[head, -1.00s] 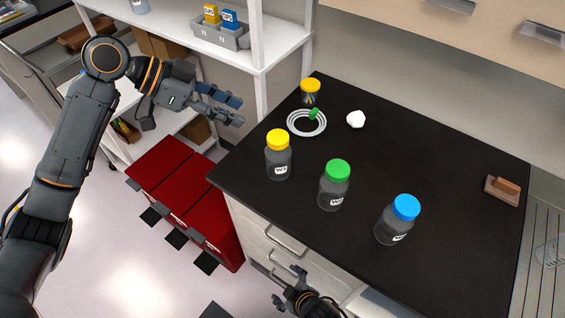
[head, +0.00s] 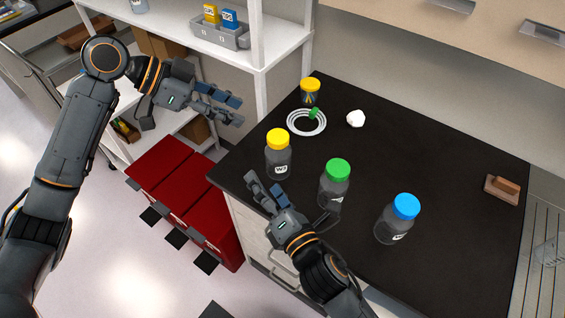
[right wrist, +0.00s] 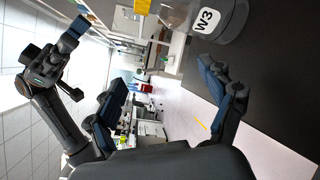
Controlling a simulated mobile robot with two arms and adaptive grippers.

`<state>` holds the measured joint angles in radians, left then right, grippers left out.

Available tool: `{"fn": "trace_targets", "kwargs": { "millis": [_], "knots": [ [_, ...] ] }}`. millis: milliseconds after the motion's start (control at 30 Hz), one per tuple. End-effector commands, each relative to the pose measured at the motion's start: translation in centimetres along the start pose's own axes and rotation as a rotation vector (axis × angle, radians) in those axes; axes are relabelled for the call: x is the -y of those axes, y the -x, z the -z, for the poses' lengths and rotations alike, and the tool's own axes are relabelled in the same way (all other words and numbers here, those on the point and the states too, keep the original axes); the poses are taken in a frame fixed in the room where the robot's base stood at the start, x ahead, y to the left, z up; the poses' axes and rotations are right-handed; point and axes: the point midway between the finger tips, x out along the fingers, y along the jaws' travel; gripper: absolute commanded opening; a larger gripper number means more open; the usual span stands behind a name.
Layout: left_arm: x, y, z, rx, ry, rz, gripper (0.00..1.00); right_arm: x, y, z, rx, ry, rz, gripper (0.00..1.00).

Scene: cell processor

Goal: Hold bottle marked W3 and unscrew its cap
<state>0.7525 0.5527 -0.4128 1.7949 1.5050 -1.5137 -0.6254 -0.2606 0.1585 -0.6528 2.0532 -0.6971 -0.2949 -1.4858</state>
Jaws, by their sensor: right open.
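My left gripper (head: 238,110) is open and empty, up and left of the bottle, beyond the counter edge. It also shows at left in the right wrist view (right wrist: 78,62).
A green-capped bottle (head: 334,186) stands close beside my right gripper, and a blue-capped bottle (head: 396,226) farther right. Behind W3 are a white ring (head: 292,125), a small yellow-lidded jar (head: 310,92) and a white lump (head: 356,119). The counter's right part is mostly clear.

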Motion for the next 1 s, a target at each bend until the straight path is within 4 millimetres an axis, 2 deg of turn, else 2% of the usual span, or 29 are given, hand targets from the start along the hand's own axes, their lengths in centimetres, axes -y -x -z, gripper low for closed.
{"fn": "trace_targets", "kwargs": {
  "millis": [100,200,300,400,567,800,1000],
  "knots": [
    [0.0,0.0,0.0,0.000,0.000,0.000,0.38,1.4,-1.9,-2.2,0.092,0.369,0.052,0.82],
    [0.0,0.0,0.0,0.000,0.000,0.000,0.38,2.5,-2.9,-3.4,0.137,0.637,0.105,0.82],
    [0.0,0.0,0.0,0.000,0.000,0.000,0.38,3.2,-3.6,-4.2,0.158,0.830,0.150,0.82],
    [0.0,0.0,0.0,0.000,0.000,0.000,0.38,3.6,-4.0,-4.7,0.167,0.945,0.178,0.82],
    [0.0,0.0,0.0,0.000,0.000,0.000,0.38,3.9,-5.1,-5.2,0.171,1.000,0.191,0.82],
    [0.0,0.0,0.0,0.000,0.000,0.000,0.38,4.1,-8.6,-6.0,0.171,0.998,0.191,0.82],
    [0.0,0.0,0.0,0.000,0.000,0.000,0.38,4.3,-10.7,-6.4,0.169,0.996,0.191,0.82]
  ]
}}
